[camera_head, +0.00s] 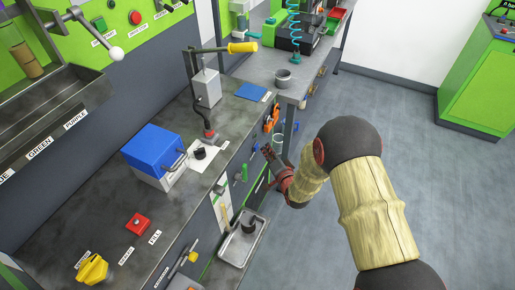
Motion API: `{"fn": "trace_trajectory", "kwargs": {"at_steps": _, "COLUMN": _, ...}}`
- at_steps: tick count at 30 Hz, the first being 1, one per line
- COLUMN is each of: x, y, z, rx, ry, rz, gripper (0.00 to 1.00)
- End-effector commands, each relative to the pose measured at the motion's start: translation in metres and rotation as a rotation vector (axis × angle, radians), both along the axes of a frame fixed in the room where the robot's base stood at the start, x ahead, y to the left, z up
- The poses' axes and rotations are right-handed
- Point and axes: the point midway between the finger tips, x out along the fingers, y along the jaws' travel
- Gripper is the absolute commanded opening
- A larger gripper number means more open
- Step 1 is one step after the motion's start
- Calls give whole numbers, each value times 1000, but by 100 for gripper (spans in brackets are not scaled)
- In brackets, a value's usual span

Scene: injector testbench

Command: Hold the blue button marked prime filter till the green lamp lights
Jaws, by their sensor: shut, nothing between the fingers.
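My gripper (266,152) is shut and empty at the front face of the bench, right of the middle of the view. A small blue round part (256,147), which looks like the blue button, shows on the bench front just left of my fingertips. I cannot tell whether the fingertips touch it or whether it is pressed in. I cannot read a prime filter label there. I cannot make out a lit green lamp near it.
The bench top holds a blue box (151,146), a yellow-handled lever press (207,90), a red button (138,224) and a yellow knob (92,268). A metal tray (236,249) sits low at the bench front. Open floor (420,150) lies to the right.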

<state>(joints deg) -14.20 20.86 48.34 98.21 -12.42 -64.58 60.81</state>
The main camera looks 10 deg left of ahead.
Motion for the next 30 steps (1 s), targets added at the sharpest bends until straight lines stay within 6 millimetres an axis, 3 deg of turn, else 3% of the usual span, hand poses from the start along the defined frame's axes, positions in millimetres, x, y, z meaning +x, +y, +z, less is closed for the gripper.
{"fn": "trace_trajectory", "kwargs": {"at_steps": 30, "x": 3, "y": 8, "z": 1, "rx": 0, "ry": 0, "rz": 0, "gripper": 0}}
